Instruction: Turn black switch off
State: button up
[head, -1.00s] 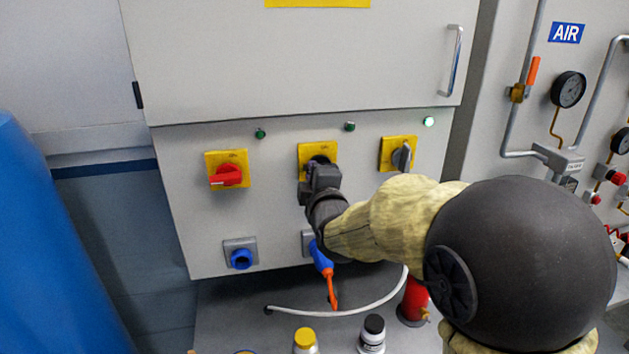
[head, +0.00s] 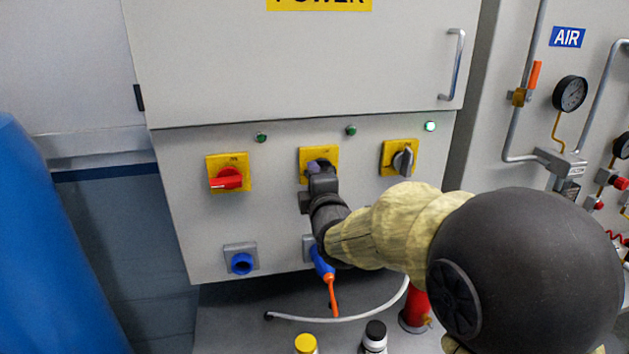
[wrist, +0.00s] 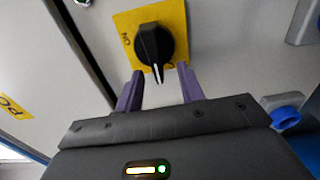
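The black switch (wrist: 154,46) is a round knob with a raised handle on a yellow plate (wrist: 176,16) in the wrist view. Its white mark points down in that picture, while the plate's ON lettering is at the left. In the head view this looks like the middle switch, on its yellow plate (head: 331,154), with the knob mostly hidden by my gripper (head: 316,168). My gripper (wrist: 160,70) has its two purple fingers apart, around the lower end of the handle in the picture. Nothing is held between them. I cannot tell whether they touch the knob.
A red switch (head: 228,179) is to the left and a grey switch (head: 403,160) to the right. A lit green lamp (head: 430,127) is above the grey one. Below are a blue socket (head: 241,263) and a blue plug (head: 322,262). Bottles (head: 375,335) stand at the front.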

jog(key=b+v, duration=0.3)
jog(key=v, duration=1.4)
jog(key=shift+s, duration=0.25)
jog(key=shift+d+r, duration=0.1)
jog(key=d+f+m+g+h, duration=0.1)
jog(key=d+f+m+g, duration=0.15)
jog(key=f, duration=0.25)
jog(key=d+f+m+g+h+p, duration=0.1)
jog(key=f+m+g, duration=0.1)
jog(key=f+m, duration=0.2)
jog(key=d+f+m+g+h, duration=0.1)
jog(key=d+f+m+g, duration=0.15)
jog(key=f, duration=0.25)
jog(key=s+d+f+m+g+h+p, duration=0.1)
jog(key=s+d+f+m+g+h, duration=0.1)
jog(key=s+d+f+m+g, duration=0.5)
notch_tip(320, 180, down, 4)
jog(key=s+d+m, duration=0.1)
jog(key=d+m, duration=0.1)
jog(key=m, duration=0.3)
jog(key=shift+g, duration=0.4)
